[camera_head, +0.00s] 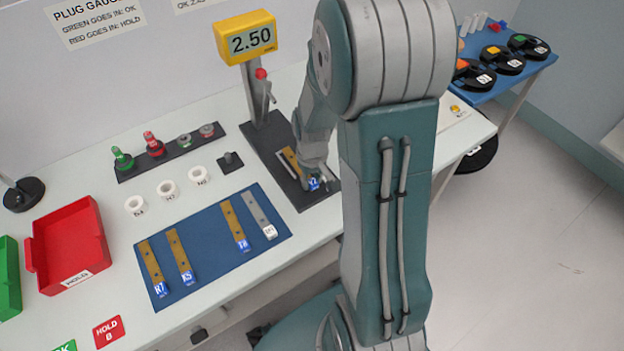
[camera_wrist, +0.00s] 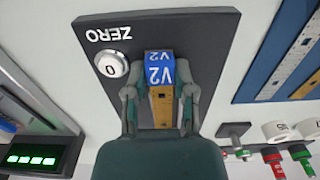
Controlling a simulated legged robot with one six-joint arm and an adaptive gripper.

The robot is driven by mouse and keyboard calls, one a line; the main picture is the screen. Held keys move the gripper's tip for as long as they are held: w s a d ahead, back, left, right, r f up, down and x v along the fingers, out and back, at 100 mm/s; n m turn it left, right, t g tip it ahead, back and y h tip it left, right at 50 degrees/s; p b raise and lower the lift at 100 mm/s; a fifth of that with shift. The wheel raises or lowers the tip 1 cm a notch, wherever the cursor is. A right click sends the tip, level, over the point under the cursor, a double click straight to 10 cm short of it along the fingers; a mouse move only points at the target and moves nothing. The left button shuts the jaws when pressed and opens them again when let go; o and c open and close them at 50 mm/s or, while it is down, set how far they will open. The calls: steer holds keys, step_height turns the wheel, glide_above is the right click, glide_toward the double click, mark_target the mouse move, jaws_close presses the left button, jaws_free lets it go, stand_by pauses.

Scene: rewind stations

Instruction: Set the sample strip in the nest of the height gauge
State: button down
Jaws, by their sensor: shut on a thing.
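The sample strip is brass with a blue tag marked V2, and it shows in the wrist view (camera_wrist: 160,74) between my gripper's fingers. My gripper (camera_wrist: 160,97) is shut on it near the tag end. In the head view the strip's brass part (camera_head: 291,157) lies over the dark base of the height gauge (camera_head: 262,137), in line with the nest area. My gripper (camera_head: 314,178) is at the base's front end. The gauge's yellow display (camera_head: 247,39) reads 2.50. My fingers hide part of the strip, and I cannot tell whether it is fully seated.
A ZERO button (camera_wrist: 111,64) is on the base beside the strip. A blue mat (camera_head: 212,258) holds several strips to the left. White rings, a plug gauge rack (camera_head: 170,152) and a red HOLD tray (camera_head: 70,243) are farther left.

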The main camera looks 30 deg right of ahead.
steer(key=shift+s+a+f, duration=0.1)
steer(key=shift+a, duration=0.25)
steer(key=shift+c, duration=2.3)
jaws_free()
steer(key=shift+a, duration=0.1)
steer(key=shift+d, duration=0.25)
step_height(320, 180, up, 12)
steer(key=s+a+r+t, duration=0.5)
steer(key=s+a+r, duration=0.6)
steer(key=s+r, duration=0.1)
steer(key=shift+s+r+t, duration=0.2)
steer(key=shift+s+t, duration=0.1)
